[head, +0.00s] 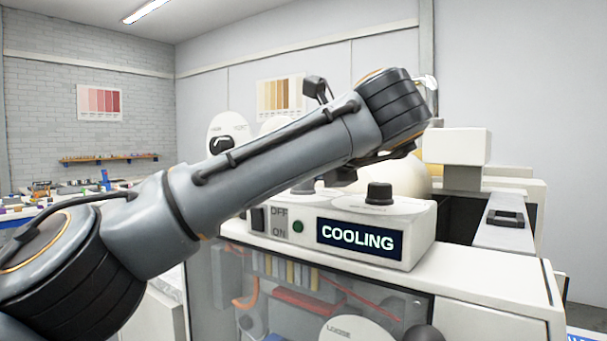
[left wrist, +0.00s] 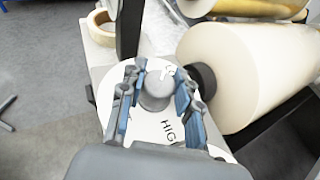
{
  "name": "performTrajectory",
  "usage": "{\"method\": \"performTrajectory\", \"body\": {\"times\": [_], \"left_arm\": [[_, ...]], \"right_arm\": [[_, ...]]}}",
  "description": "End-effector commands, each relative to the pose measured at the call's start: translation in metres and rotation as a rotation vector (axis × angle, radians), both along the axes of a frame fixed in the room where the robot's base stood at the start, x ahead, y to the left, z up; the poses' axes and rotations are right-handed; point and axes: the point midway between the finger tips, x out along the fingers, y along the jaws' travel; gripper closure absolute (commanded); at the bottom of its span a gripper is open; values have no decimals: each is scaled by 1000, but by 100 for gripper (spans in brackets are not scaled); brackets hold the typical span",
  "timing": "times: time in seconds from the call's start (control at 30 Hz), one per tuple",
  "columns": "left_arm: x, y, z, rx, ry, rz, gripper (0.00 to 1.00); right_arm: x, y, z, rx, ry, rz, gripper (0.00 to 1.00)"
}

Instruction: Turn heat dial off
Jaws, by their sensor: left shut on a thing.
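In the left wrist view, my left gripper (left wrist: 157,84) has its blue-padded fingers closed on both sides of a grey round knob (left wrist: 155,97). The knob has a white mark near its top edge. It stands on a white dial plate (left wrist: 146,127) with partly covered lettering that reads "HIG". In the head view my left arm crosses the picture and hides most of the gripper. The white control box (head: 420,235) carries a display (head: 359,238) reading "COOLING", a green lamp (head: 298,226) and an OFF/ON switch (head: 257,219). A black knob (head: 379,193) stands on its top.
A cream roll (left wrist: 228,77) lies close to the right of the gripper. A white dial plate with a black knob (head: 221,145) shows behind my arm. A "LOOSE" dial (head: 352,330) is low on the machine front. A cluttered bench (head: 75,197) is at the left.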

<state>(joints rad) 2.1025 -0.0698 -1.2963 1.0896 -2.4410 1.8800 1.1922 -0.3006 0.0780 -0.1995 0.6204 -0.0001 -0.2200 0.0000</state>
Motion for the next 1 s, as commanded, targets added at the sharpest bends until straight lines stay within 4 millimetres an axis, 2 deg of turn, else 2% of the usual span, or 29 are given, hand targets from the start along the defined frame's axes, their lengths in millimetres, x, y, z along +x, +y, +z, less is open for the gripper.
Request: {"method": "performTrajectory", "body": {"times": [0.4,0.97,1.0], "left_arm": [[1,0,2,-1,0,191,99],[1,0,0,-1,0,217,99],[1,0,0,-1,0,217,61]], "right_arm": [[0,-1,16,-1,0,1,60],[0,-2,17,-3,-1,2,60],[0,-2,17,-3,-1,2,60]]}}
